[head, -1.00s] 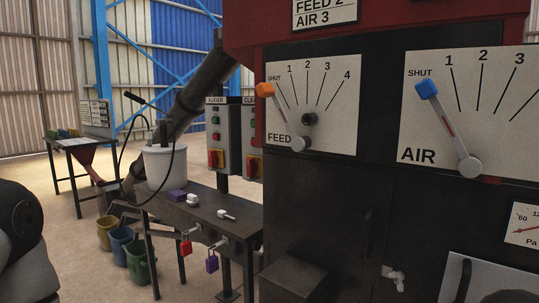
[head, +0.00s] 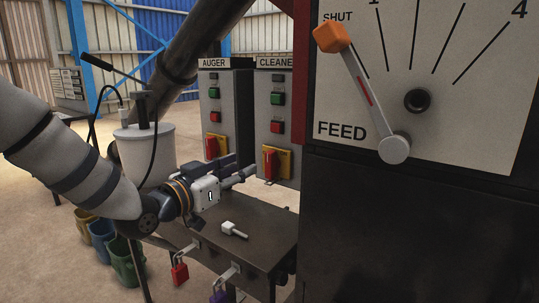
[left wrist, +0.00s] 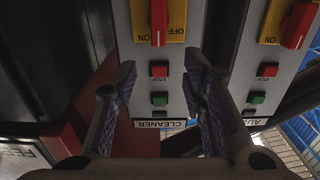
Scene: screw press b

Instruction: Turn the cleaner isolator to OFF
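The cleaner isolator (head: 269,164) is a red handle on a yellow plate, low on the grey CLEANER panel (head: 263,119). In the left wrist view, which shows the panel upside down, the red handle (left wrist: 158,22) lies lengthwise along the panel, with ON lettering by its lower end and OFF to its right. My left gripper (head: 244,174) is just left of this isolator in the head view. In the left wrist view its fingers (left wrist: 160,78) are spread and empty, framing the panel's buttons and label, apart from the handle. My right gripper is out of view.
The AUGER panel (head: 213,110) with a similar red handle stands to the left. A dark bench (head: 252,252) with a small white-handled item (head: 233,229) lies below. A white bucket (head: 150,150) stands behind my left arm. The FEED panel (head: 440,140) blocks the right.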

